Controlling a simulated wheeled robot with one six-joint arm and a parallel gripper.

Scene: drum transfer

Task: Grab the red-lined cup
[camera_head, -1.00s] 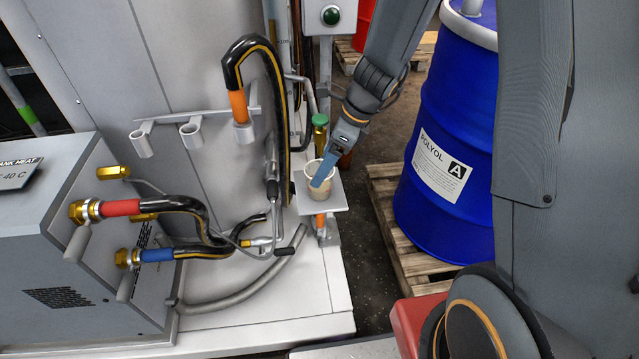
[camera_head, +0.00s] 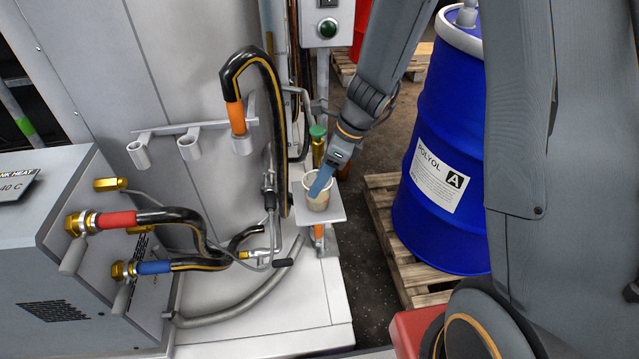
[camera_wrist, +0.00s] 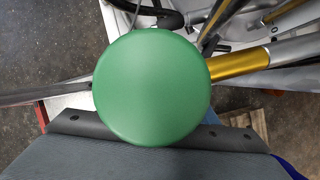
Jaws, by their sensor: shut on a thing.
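A small pale beige cup (camera_head: 317,203) stands upright on a small grey shelf plate (camera_head: 336,213) at the middle of the head view. No red line can be made out on it at this size. My gripper (camera_head: 319,187) comes down from the upper right, and its blue fingers are shut on the cup's wall at the rim. The fingers hide part of the cup's mouth. The cup appears to rest on the plate. The cup and fingertips are not visible in the wrist view.
A green-topped brass valve (camera_head: 318,133) stands right behind the cup; its green knob (camera_wrist: 152,87) fills the middle of the wrist view. Hoses and an orange-collared nozzle (camera_head: 236,118) hang to the left. A blue drum (camera_head: 440,225) stands on a pallet at right.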

